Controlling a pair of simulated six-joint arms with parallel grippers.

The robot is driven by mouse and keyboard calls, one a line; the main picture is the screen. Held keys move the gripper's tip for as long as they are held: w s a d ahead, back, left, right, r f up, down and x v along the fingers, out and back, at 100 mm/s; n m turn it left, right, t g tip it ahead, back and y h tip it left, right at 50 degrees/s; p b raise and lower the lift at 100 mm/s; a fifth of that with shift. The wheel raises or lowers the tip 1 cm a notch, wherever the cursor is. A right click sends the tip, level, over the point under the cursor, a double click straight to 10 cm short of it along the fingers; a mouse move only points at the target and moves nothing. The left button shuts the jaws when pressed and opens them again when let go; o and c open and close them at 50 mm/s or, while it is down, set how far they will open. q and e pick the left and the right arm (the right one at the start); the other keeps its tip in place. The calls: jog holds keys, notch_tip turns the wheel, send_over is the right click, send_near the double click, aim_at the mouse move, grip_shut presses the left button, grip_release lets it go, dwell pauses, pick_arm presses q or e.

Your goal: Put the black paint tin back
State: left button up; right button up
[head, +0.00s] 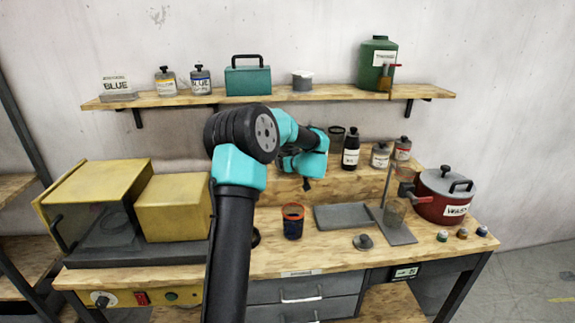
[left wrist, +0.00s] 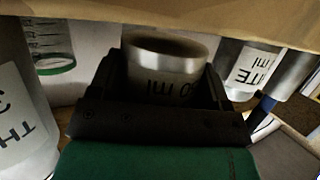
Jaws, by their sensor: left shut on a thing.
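A grey metal paint tin (left wrist: 168,55) sits between the dark jaws of my left gripper (left wrist: 160,76) in the left wrist view. The jaws are shut on its sides. A tin with a label ending in "ITE" (left wrist: 250,65) stands right of the held tin in the left wrist view. My right gripper is not in view.
The wall shelf (head: 225,100) is above. An orange-rimmed cup (head: 293,222), grey tray (head: 340,217) and red pot (head: 440,205) are in front.

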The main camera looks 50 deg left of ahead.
pick_arm(q)
jog(key=shift+f, duration=0.65)
jog(key=shift+f, duration=0.15)
jog(key=o, duration=1.1)
jog(key=v, duration=1.2)
